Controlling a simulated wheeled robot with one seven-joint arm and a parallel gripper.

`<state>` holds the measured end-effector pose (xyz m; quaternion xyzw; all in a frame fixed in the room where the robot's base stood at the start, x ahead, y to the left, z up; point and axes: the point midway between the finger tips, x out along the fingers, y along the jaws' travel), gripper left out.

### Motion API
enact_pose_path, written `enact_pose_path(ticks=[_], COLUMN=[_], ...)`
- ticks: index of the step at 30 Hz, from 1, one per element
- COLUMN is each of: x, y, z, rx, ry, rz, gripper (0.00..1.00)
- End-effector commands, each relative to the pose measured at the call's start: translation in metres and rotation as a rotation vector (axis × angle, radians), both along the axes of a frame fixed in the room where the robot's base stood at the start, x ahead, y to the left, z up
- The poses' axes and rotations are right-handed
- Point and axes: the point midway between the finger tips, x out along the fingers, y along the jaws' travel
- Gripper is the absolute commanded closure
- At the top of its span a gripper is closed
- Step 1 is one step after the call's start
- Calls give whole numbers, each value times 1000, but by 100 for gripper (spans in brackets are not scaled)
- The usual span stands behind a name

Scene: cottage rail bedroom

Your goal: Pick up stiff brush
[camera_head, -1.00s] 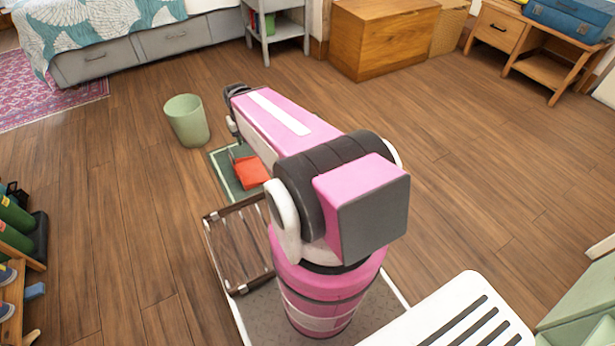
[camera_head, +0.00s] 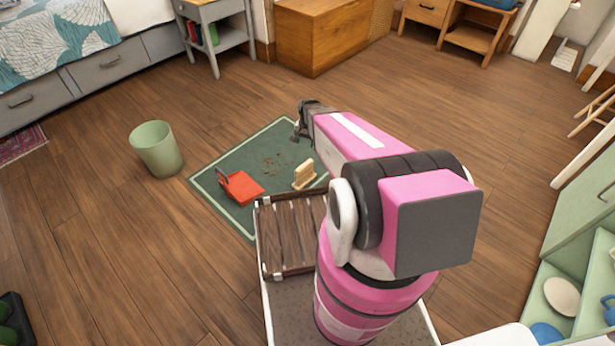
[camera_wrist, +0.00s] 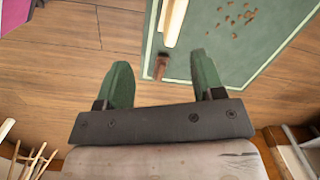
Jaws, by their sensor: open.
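The stiff brush looks like a pale wooden block with a raised part (camera_head: 304,176). It rests on the green mat (camera_head: 230,211), to the right of a red dustpan (camera_head: 241,188). My gripper (camera_head: 299,130) is above the far right part of the mat, beyond the brush and apart from it. In the wrist view my gripper (camera_wrist: 157,75) has two green fingers spread apart with nothing held. A pale strip that looks like the brush (camera_wrist: 174,22) shows ahead of the fingers, cut off by the top edge. A small brown piece lies below it; I cannot tell whether it belongs to the brush.
Brown crumbs (camera_head: 270,164) lie on the mat between dustpan and brush. A green bin (camera_head: 156,149) stands left of the mat. A wooden chest (camera_head: 325,40) and a grey side table (camera_head: 215,38) are at the back. The floor right of my arm is clear.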

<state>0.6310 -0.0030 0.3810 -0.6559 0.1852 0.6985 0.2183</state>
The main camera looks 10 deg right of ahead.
Motion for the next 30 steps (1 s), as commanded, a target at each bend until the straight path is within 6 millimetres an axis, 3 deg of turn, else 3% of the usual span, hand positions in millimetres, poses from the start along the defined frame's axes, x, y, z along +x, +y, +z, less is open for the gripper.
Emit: enact_pose_path(ticks=[1,3,6,9,24,30], x=[29,44,59,65,63,61], y=[-1,-2,-4,-4,0,1], z=[-40,-75,-113,-135,-194,-206], rx=[6,9,12,14,14,14], ry=[14,28,43,52,56,56], rz=[-73,-165,-269,-332,-363,-362], gripper=[38,38,38,38,38,38])
